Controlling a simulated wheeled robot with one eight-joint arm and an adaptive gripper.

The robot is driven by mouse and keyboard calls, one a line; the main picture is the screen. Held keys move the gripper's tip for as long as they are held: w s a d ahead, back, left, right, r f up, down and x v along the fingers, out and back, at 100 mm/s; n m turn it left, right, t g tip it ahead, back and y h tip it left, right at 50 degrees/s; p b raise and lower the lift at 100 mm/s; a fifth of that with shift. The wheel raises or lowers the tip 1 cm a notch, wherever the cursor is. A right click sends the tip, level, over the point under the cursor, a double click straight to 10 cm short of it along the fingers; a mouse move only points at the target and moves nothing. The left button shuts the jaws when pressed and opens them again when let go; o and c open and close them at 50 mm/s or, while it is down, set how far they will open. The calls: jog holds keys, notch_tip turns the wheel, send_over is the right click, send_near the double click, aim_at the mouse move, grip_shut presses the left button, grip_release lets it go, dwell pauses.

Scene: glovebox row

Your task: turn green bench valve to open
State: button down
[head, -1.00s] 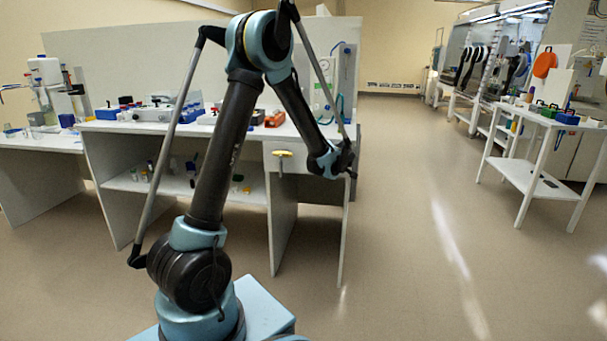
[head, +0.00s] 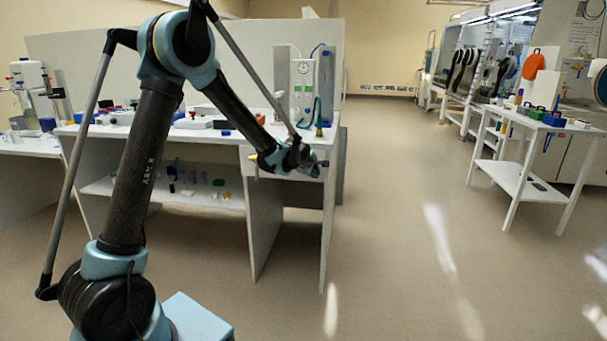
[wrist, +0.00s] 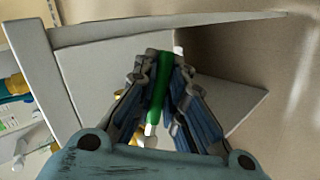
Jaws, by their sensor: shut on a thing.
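The green valve handle (wrist: 157,88) shows in the wrist view as an upright green bar between my fingers. My gripper (wrist: 163,70) is shut on it, one finger on each side. In the head view my gripper (head: 318,166) is at the right front end of the white bench (head: 292,140), just below its top. There the gripper and wrist hide most of the valve. A yellow handle (head: 253,158) shows just left of my wrist on the bench front. The valve's body and exact angle are hard to tell.
A panel with tubes (head: 303,90) stands at the bench's right end. Small items lie on the lower shelf (head: 150,190). A white cart (head: 530,172) with small objects stands at the right. The floor between bench and cart is clear.

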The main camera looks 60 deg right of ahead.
jog(key=shift+a, duration=0.15)
dwell(0.3)
jog(key=c, duration=1.6)
grip_release()
jog(key=shift+r, duration=0.1)
jog(key=shift+c, duration=0.2)
jog(key=w+v, duration=0.1)
jog(key=v, duration=0.6)
jog(key=shift+s+a+r, duration=0.25)
jog(key=shift+s+a, duration=0.15)
